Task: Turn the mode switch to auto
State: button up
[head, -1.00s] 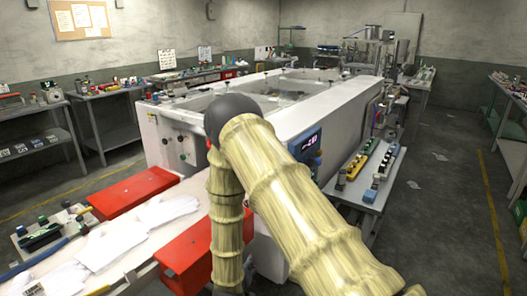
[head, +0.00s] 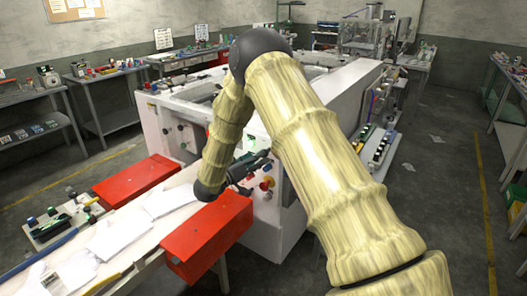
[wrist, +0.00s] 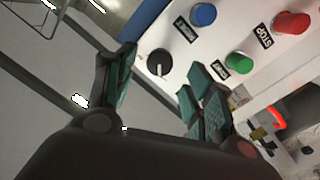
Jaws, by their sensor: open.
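The mode switch appears to be the black round knob with a white pointer line (wrist: 159,63), on a white panel in the wrist view. Its label is not readable. My gripper (wrist: 163,72) is open, with teal-padded fingers on either side of the knob in the picture and nothing between them. I cannot tell whether a finger touches the panel. In the head view my gripper (head: 258,163) points right at the end face of the large white machine (head: 335,100), close to its buttons. The knob cannot be made out there.
The panel also carries a blue button (wrist: 203,14), a green button (wrist: 238,62) and a red button (wrist: 292,22) labelled STOP. A red box (head: 205,235) stands below my wrist. Open floor lies at right.

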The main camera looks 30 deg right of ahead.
aim_at(266, 152)
jog(key=shift+p+x, duration=0.9)
jog(key=shift+x, duration=1.85)
jog(key=c, duration=1)
